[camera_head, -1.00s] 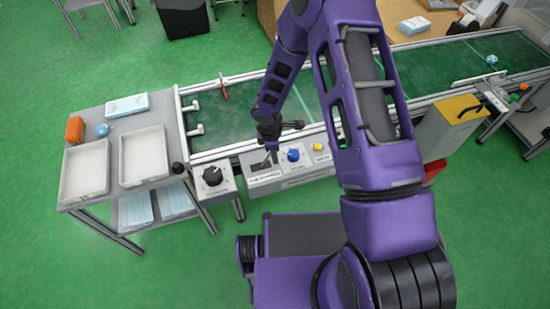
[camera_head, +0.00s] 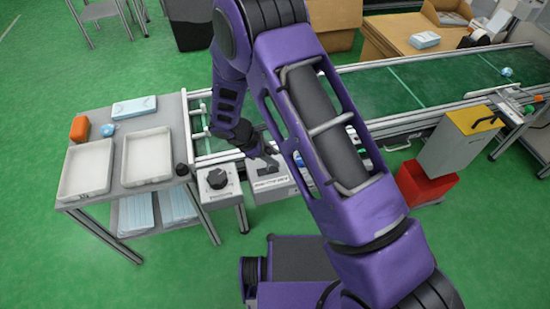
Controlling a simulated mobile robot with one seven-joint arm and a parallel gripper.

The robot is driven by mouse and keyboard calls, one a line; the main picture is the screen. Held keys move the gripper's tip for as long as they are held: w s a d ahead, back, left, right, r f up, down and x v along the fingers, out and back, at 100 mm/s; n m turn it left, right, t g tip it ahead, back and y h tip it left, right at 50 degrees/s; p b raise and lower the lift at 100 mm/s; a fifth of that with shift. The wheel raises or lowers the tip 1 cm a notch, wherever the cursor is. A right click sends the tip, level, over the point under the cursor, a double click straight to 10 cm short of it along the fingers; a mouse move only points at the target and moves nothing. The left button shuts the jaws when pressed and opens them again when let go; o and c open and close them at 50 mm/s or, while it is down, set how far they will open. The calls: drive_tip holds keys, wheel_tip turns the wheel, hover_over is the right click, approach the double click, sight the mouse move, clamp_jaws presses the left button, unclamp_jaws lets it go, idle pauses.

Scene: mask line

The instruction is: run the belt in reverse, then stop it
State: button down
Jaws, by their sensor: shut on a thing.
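The conveyor belt (camera_head: 405,88) is a long green band in a metal frame, running from the left table to the right edge; my arm hides its middle. At its near left side is a grey control box (camera_head: 267,186) with a dark slot on top. My gripper (camera_head: 265,160) is at this box, shut on what seems to be a small switch lever, mostly hidden by the jaws. A blue button (camera_head: 298,158) shows partly behind my arm. A grey box with a black knob (camera_head: 217,178) stands just left of the gripper.
A yellow-topped grey box (camera_head: 455,145) and a red bin (camera_head: 428,187) stand at right. A blue item (camera_head: 506,72) lies on the far belt.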

idle(0.4)
drive_tip(key=c, duration=0.5)
unclamp_jaws()
drive_tip(key=shift+c, duration=0.2)
drive_tip(key=p+v, duration=0.2)
drive_tip(key=v, duration=1.5)
drive_tip(key=shift+a, duration=0.25)
drive_tip(key=shift+r, duration=0.15)
